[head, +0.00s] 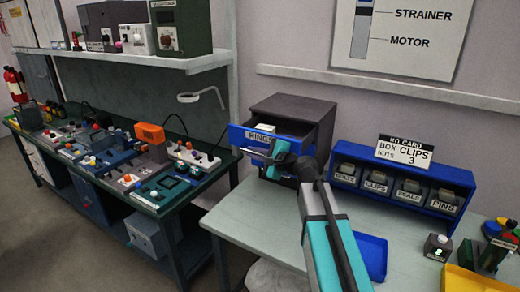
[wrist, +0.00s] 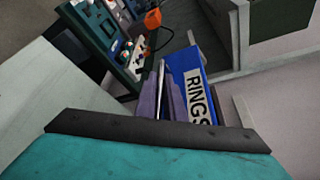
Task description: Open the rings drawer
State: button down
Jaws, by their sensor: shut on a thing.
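The rings drawer (head: 236,133) has a blue front with a white RINGS label. It sits in the dark grey cabinet (head: 300,105) on the bench and stands part way out, with the opening and something pale inside visible behind its front. My gripper (head: 258,154) is at the drawer's front, just below the label, shut on the drawer's handle; the handle itself is mostly hidden by the fingers. In the wrist view the blue drawer front (wrist: 181,62) and label appear tilted, close beyond the gripper (wrist: 165,95).
A blue rack (head: 400,190) of labelled bins with a card on top stands right of the cabinet. A blue tray (head: 372,255) lies on the pale bench (head: 235,215). A green workbench (head: 165,205) with devices stands left, across a narrow gap.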

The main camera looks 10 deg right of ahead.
jog(key=shift+s+a, duration=0.7)
jog(key=shift+s, duration=0.35)
jog(key=c, duration=1.8)
grip_release()
jog(key=shift+c, duration=0.2)
jog(key=shift+s+d, duration=0.1)
jog(key=b+v, duration=0.5)
jog(key=v, duration=0.6)
jog(key=shift+b, duration=0.3)
jog(key=shift+s+d+b, duration=0.2)
jog(key=shift+s+b, duration=0.05)
jog(key=shift+b, duration=0.35)
